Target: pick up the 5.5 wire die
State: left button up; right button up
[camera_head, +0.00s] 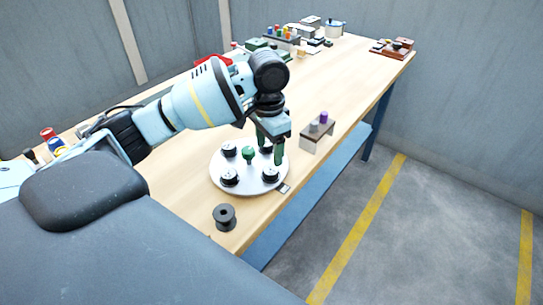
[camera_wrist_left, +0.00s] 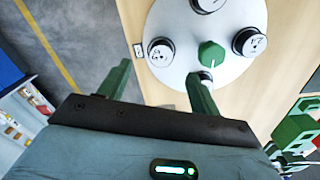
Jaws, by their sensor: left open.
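A round white plate (camera_head: 218,167) holds several black-and-white dies around a green knob (camera_head: 249,155). Dies stand at the back left (camera_head: 229,149), front left (camera_head: 228,177) and front right (camera_head: 270,175); another is partly behind my gripper. The die labels are too small to read, so I cannot tell which is the 5.5 wire die. My left gripper (camera_head: 270,148) is open and points down over the plate's right side. In the left wrist view its green fingers (camera_wrist_left: 160,83) are apart with nothing between them; one die (camera_wrist_left: 160,52) shows beyond the gap. The right gripper is out of view.
A grey block (camera_head: 318,136) with a grey and a purple peg stands right of the plate. A dark spool (camera_head: 224,217) stands near the table's front edge. Tools and parts fill the far end (camera_head: 290,40). The tabletop between is mostly clear.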

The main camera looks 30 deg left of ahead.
aim_at(271, 170)
pick_arm(q)
jog(key=shift+w+a, duration=0.25)
jog(key=shift+w, duration=0.2)
jog(key=shift+s, duration=0.15)
jog(key=shift+s+d+f, duration=0.1)
jog(key=shift+f, duration=0.05)
jog(key=shift+d+f, duration=0.1)
jog(key=shift+f, duration=3.55)
jog(key=shift+c, duration=0.3)
jog(key=c, duration=1.2)
